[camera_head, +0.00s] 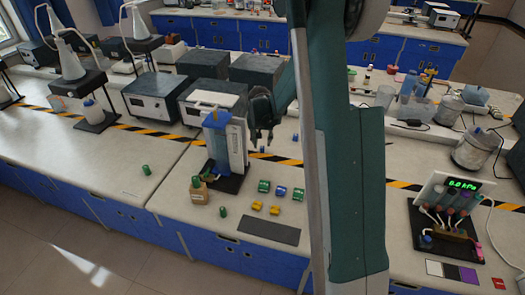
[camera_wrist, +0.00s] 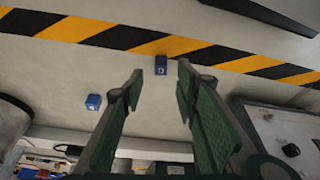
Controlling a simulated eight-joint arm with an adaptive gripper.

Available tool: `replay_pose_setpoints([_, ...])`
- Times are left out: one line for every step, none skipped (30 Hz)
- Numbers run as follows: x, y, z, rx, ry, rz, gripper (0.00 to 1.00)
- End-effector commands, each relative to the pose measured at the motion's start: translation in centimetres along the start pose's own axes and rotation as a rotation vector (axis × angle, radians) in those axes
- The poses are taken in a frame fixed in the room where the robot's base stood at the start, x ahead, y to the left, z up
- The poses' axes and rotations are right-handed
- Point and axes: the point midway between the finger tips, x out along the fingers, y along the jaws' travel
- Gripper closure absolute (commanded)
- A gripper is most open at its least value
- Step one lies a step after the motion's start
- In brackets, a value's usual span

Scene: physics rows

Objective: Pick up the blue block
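Small blue blocks show in both views. In the wrist view one blue block (camera_wrist: 161,65) lies by the striped tape, framed between the tips of my gripper (camera_wrist: 160,75). Another blue block (camera_wrist: 93,102) lies to the left of the fingers. My gripper is open, with nothing between its green fingers. In the head view my gripper (camera_head: 262,135) hangs over the bench, right of the blue-topped column. A small blue block (camera_head: 262,149) shows just below its fingertips, and a larger blue piece (camera_head: 281,190) lies nearer the front. Which block is meant, I cannot tell.
The blue-topped column (camera_head: 225,140) on a black base stands close left of my gripper. Green pieces (camera_head: 264,186) and yellow pieces (camera_head: 274,210) lie nearer the front, by a dark mat (camera_head: 269,229). Grey boxes (camera_head: 204,64) stand behind.

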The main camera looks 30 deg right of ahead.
Motion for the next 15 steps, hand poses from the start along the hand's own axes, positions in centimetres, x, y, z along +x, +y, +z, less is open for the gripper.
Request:
replay_pose_setpoints([0.3,0.0,0.0,0.0,0.0,0.0,0.7])
replay_pose_setpoints([0.5,0.0,0.0,0.0,0.0,0.0,0.7])
replay_pose_setpoints([0.8,0.0,0.0,0.0,0.0,0.0,0.7])
replay_pose_setpoints([1.0,-0.1,-0.1,0.0,0.0,0.0,0.7])
replay_pose_setpoints([1.3,-0.1,-0.1,0.0,0.0,0.0,0.7])
replay_pose_setpoints([1.7,-0.1,-0.1,0.0,0.0,0.0,0.7])
replay_pose_setpoints([2.0,-0.1,-0.1,0.0,0.0,0.0,0.7])
replay_pose_setpoints([2.3,-0.1,-0.1,0.0,0.0,0.0,0.7])
replay_pose_setpoints([2.8,-0.1,-0.1,0.0,0.0,0.0,0.7])
replay_pose_setpoints([3.1,-0.1,-0.1,0.0,0.0,0.0,0.7])
replay_pose_setpoints([3.4,-0.1,-0.1,0.0,0.0,0.0,0.7])
replay_pose_setpoints([3.8,-0.1,-0.2,0.0,0.0,0.0,0.7])
replay_pose_setpoints([4.0,-0.1,-0.2,0.0,0.0,0.0,0.7])
replay_pose_setpoints([4.2,-0.1,-0.2,0.0,0.0,0.0,0.7])
replay_pose_setpoints([4.5,-0.1,-0.2,0.0,0.0,0.0,0.7])
